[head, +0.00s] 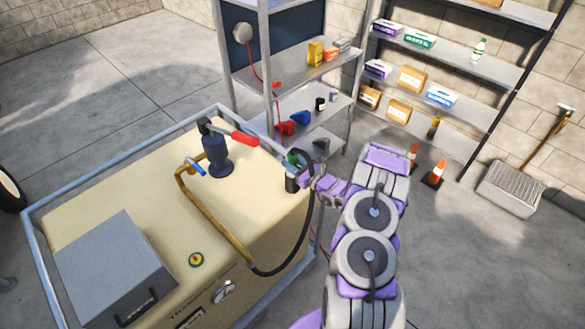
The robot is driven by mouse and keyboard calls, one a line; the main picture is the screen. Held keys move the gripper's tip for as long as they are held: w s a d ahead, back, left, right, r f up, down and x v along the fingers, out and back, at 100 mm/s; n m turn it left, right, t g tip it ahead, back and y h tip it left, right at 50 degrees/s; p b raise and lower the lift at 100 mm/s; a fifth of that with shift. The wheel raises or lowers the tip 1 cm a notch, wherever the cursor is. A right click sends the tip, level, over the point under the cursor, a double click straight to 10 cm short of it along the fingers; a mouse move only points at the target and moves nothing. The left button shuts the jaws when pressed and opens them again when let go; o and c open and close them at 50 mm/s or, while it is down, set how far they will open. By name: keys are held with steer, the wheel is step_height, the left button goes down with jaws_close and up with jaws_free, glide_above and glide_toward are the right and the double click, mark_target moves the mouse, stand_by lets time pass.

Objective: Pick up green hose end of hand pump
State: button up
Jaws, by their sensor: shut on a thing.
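The hand pump (217,150) stands upright on the beige tank top, dark blue with a red handle grip pointing right. Its tan pipe leads into a black hose (302,238) that loops over the tank's right edge and rises to my gripper. The green hose end (293,158) is at the tank's far right corner, just above a dark cylindrical holder (291,184). My gripper (303,168) is shut on the green hose end, reaching it from the right. The fingertips are small and partly hidden by the hose, and I cannot tell whether the end is clear of the holder.
The beige tank (240,215) has a blue-grey rail and a grey box (115,265) at its front left. Metal shelves (300,75) with bottles and cartons stand behind. Traffic cones (434,173) stand on the floor at right. Open concrete floor lies at left.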

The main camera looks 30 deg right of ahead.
jaws_close()
steer(key=shift+r+p, duration=0.7)
steer(key=shift+r, duration=4.3)
